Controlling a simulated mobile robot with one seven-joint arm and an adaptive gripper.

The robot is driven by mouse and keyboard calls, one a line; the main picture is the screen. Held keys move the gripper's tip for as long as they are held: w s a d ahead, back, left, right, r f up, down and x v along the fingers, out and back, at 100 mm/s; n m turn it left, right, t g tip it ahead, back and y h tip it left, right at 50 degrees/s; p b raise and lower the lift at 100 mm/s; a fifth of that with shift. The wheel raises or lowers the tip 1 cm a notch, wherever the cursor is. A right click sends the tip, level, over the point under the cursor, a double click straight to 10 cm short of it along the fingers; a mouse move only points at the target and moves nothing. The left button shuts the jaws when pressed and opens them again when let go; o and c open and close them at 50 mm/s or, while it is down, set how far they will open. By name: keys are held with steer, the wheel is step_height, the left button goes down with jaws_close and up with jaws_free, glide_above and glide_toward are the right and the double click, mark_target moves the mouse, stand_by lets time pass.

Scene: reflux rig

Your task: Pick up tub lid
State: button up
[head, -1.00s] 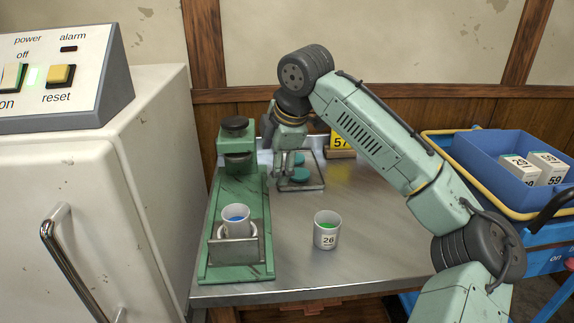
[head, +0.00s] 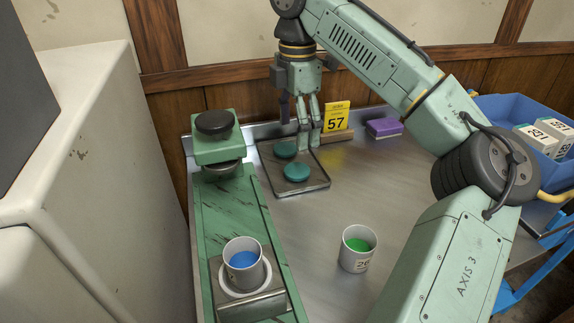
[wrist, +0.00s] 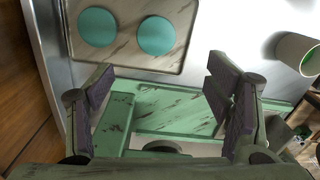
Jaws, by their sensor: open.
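Two round teal lids lie flat on a shallow tray (head: 318,181) on the metal bench: a nearer lid (head: 297,172) and a farther lid (head: 285,149). In the wrist view both lids, one on the left (wrist: 98,27) and one on the right (wrist: 156,36), show at the top, beyond the fingertips. My gripper (head: 309,146) is open and empty, fingers pointing down near the far right side of the tray. Its two dark-padded fingers (wrist: 165,98) stand wide apart in the wrist view. How high they are above the tray is hard to tell.
A green press (head: 240,205) with a blue-filled cup (head: 243,259) stands left of the tray. A green-filled cup (head: 357,248) stands in front. A yellow 57 sign (head: 336,117) and a purple block (head: 384,127) are behind. A blue crate (head: 510,105) is at right.

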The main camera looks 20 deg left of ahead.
glide_above(297, 169)
steer(key=s, duration=0.1)
step_height(297, 169, down, 5)
steer(key=shift+s+r, duration=0.1)
steer(key=shift+w+f, duration=0.15)
steer(key=shift+f, duration=0.8)
steer(key=shift+w+f, duration=0.2)
steer(key=shift+f, duration=0.7)
steer(key=shift+w+f, duration=0.15)
steer(key=shift+f, duration=0.8)
steer(key=c, duration=0.9)
